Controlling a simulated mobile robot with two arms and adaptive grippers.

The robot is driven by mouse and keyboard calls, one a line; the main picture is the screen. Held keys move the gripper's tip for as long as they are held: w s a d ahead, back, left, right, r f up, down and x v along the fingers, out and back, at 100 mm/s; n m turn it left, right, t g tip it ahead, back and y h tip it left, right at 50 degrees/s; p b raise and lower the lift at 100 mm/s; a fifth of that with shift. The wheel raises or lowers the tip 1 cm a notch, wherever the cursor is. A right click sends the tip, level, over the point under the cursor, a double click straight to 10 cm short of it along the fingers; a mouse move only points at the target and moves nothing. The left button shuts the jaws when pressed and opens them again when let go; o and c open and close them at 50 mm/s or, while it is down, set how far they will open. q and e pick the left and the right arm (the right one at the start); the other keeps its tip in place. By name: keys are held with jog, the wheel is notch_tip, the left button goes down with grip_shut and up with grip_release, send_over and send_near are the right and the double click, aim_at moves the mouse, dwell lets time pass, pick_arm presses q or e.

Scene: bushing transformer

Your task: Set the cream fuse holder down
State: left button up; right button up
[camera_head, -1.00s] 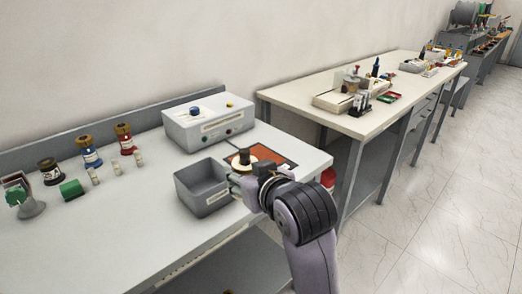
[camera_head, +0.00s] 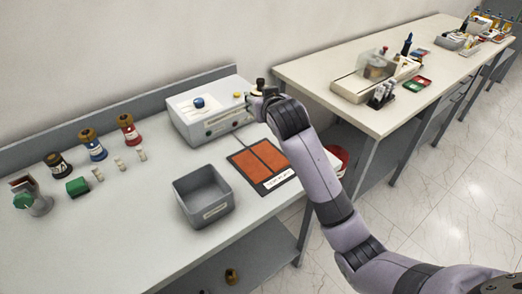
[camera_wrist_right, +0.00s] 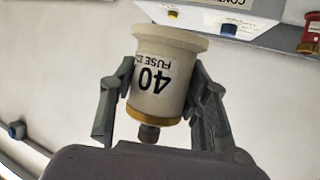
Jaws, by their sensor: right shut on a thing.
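The cream fuse holder (camera_wrist_right: 160,80) fills the middle of the right wrist view, with "40" and "FUSE" lettering upside down and a gold band near its lower end. My right gripper (camera_wrist_right: 162,100) is shut on its sides, one finger on each side. In the head view my right gripper (camera_head: 259,92) is by the right end of the grey control box, and the holder there is small and mostly hidden by the gripper. The holder appears held up clear of the bench. My left gripper is not in view.
An open grey bin (camera_head: 204,197) and an orange two-panel pad (camera_head: 260,162) lie on the bench. The grey control box (camera_head: 210,108) stands behind. Black (camera_head: 58,165), blue (camera_head: 92,145) and red (camera_head: 129,130) holders stand at left.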

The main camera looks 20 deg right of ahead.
jog(key=f, duration=0.5)
jog(key=f+p, duration=0.1)
jog(key=f, duration=0.4)
jog(key=f+p, duration=0.1)
jog(key=f, duration=0.4)
jog(key=shift+w+d+f, duration=0.15)
jog(key=shift+w+d, duration=0.05)
jog(key=shift+w, duration=0.2)
jog(key=shift+f, duration=0.6)
notch_tip(320, 180, down, 4)
jog(key=shift+r, duration=0.25)
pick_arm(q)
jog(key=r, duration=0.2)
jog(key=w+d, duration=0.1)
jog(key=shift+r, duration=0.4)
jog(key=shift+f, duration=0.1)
pick_arm(e)
jog(key=o, duration=1.4)
jog(key=shift+f, duration=0.1)
jog(key=shift+c, duration=0.2)
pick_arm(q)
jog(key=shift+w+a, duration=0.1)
